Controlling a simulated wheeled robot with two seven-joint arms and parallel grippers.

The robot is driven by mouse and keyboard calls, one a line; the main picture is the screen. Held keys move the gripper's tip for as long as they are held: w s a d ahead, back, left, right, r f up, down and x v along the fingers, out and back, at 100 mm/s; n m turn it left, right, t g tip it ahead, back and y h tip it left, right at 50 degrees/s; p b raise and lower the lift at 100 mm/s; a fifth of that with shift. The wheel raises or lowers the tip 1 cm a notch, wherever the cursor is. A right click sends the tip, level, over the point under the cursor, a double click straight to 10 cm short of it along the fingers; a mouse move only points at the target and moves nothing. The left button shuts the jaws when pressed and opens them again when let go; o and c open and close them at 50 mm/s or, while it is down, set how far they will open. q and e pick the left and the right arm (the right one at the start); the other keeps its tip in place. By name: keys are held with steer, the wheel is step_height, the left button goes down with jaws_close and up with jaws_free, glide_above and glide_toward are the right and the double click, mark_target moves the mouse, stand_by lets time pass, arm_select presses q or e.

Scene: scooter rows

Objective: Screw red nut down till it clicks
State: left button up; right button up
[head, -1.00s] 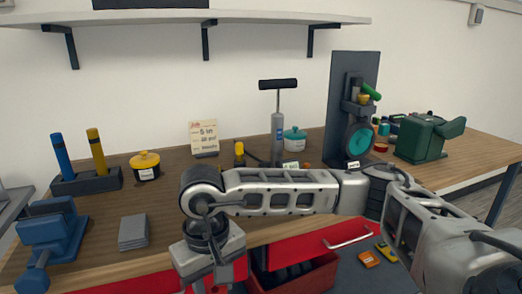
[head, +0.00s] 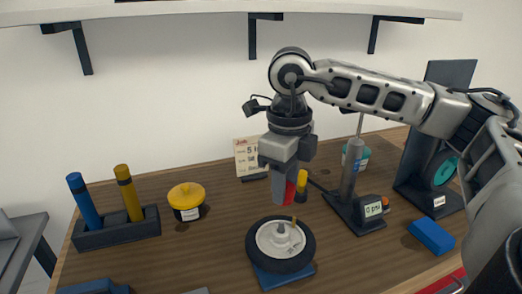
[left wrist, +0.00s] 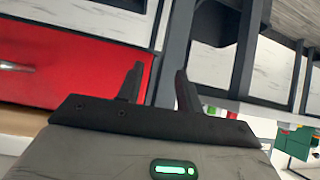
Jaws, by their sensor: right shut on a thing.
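The right gripper (head: 284,198) points down in the head view, shut on a red piece (head: 290,192), which looks like the red nut; the fingers hide most of it. It is above the wheel (head: 252,258), a black tyre with a pale hub, and appears apart from it. A short grey axle (head: 281,229) stands up at the hub's middle. The wheel lies flat on a blue stand (head: 290,280). The left gripper (left wrist: 160,85) shows in the left wrist view, its two dark fingers apart with nothing between them.
A yellow-capped bottle (head: 302,183) stands just behind the right gripper. A pump with a gauge (head: 373,209) and a blue block (head: 431,236) are at right. A yellow-lidded pot (head: 187,200) and a dark holder (head: 118,232) with blue and yellow sticks are at left. Bare bench (head: 215,245) lies between.

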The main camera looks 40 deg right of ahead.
steer(key=shift+w+d+f+m+b, duration=0.1)
steer(key=shift+f+m+b, duration=0.1)
steer(key=shift+f+m, duration=0.15)
steer(key=shift+d+f+m+b, duration=0.15)
steer(key=shift+f+m, duration=0.1)
steer(key=shift+f, duration=0.15)
step_height(320, 180, down, 2)
steer(key=shift+f+b, duration=0.25)
steer(key=shift+b, duration=0.45)
steer(key=shift+f, duration=0.45)
arm_select(q)
steer(key=shift+w+d+f+b, duration=0.2)
steer(key=shift+d+f+b, duration=0.2)
steer(key=shift+f, duration=0.3)
arm_select(e)
steer(key=shift+f, duration=0.15)
arm_select(q)
steer(key=shift+a+f, duration=0.1)
steer(key=shift+f, duration=0.05)
arm_select(e)
steer(key=shift+w+a, duration=0.1)
steer(key=shift+w, duration=0.05)
arm_select(q)
steer(key=shift+f+b, duration=0.45)
steer(key=shift+b, duration=0.05)
arm_select(e)
steer(key=shift+f, duration=0.3)
arm_select(q)
steer(key=shift+f, duration=0.1)
